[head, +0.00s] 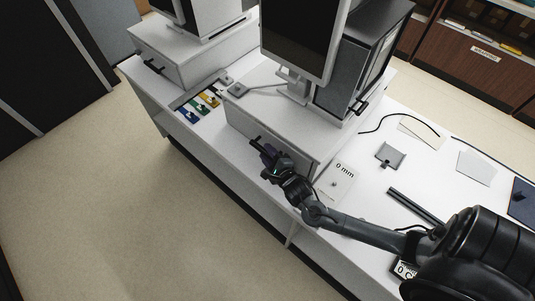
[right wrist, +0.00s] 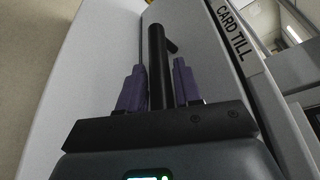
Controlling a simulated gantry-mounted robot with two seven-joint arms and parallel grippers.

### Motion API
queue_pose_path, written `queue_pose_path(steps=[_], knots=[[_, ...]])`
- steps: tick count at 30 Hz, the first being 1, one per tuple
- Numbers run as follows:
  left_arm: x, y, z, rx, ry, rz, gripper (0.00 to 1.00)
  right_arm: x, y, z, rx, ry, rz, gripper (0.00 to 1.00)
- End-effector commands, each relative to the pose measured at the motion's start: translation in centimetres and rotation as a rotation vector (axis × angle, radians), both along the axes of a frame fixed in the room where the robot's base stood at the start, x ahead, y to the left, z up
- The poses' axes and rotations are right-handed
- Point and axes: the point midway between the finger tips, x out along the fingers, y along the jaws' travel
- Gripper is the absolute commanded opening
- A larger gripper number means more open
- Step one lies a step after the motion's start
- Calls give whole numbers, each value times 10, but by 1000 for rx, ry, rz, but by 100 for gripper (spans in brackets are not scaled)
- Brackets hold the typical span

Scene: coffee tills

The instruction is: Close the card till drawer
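The card till (head: 270,120) is a white box on the counter under a monitor, and its lettering "CARD TILL" (right wrist: 231,32) shows in the right wrist view. Its drawer has a black bar handle (right wrist: 157,62). My right gripper (head: 270,158) is at the drawer front in the head view. In the right wrist view its two purple fingers (right wrist: 160,88) stand on either side of the handle, with a gap at the right finger, so it is open around the handle. How far the drawer stands out is hard to tell. My left gripper is not in view.
A second white till (head: 165,55) with a black handle stands at the back left. Between the tills is a tray of coloured pieces (head: 200,104). A "0 mm" card (head: 336,181), a grey plate (head: 390,155) and a black bar (head: 415,206) lie on the counter's right side.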

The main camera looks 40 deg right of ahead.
Motion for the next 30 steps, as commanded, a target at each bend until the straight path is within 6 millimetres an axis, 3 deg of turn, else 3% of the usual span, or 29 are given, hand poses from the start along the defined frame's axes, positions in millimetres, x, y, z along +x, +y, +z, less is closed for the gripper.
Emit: queue_pose_path(steps=[8, 22, 30], knots=[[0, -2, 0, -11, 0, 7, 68, -17, 6, 2, 4, 2, 1, 34], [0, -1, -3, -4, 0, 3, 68, -87, 24, 18, 2, 2, -1, 34], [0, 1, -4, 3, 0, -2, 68, -101, 28, 23, 0, -1, -1, 34]])
